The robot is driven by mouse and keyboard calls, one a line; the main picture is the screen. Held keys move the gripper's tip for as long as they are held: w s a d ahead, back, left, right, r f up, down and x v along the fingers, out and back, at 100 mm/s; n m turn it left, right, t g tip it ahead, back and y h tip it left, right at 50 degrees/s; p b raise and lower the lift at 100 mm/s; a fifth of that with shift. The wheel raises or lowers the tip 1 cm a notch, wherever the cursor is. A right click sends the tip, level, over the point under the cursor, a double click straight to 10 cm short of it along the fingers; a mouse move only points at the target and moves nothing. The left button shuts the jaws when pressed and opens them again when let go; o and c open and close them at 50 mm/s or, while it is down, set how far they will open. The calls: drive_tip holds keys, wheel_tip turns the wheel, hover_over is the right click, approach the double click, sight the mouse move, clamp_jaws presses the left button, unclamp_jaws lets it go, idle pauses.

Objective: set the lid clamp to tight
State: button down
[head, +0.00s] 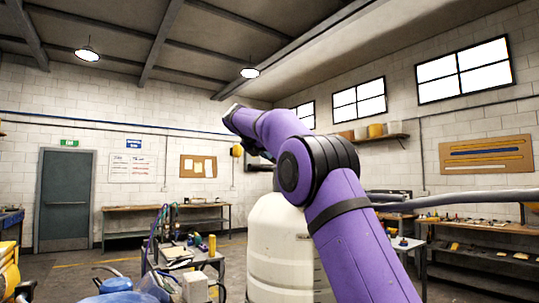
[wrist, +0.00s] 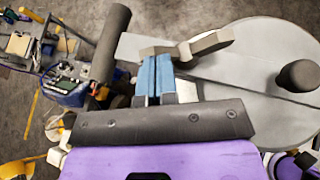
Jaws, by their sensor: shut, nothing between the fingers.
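In the wrist view, a round grey lid (wrist: 245,55) with a dark knob (wrist: 298,76) fills the right side. A dark grey lever-like piece, which looks like the lid clamp (wrist: 207,45), lies over the lid's left part. My gripper (wrist: 155,60) has its two blue fingers together, with nothing seen between them. The fingertips are right at the left end of the clamp piece; I cannot tell whether they touch it. No setting mark is readable. In the head view, a cream tank (head: 280,245) stands behind my purple arm, which hides part of its top and my fingers.
A dark cylindrical grip (wrist: 110,45) rises left of my fingers. Left of the tank are a cluttered small table (head: 178,258) and blue items (head: 118,285). A workbench (head: 480,240) stands at the right. Open floor shows near the grey door (head: 67,200).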

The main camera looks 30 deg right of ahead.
drive_tip(key=shift+w+d, duration=0.3)
drive_tip(key=shift+w, duration=0.3)
drive_tip(key=shift+w+d, duration=0.1)
idle(0.5)
drive_tip(key=v, duration=1)
drive_tip(key=shift+a+r, duration=0.2)
drive_tip(key=shift+a, duration=0.15)
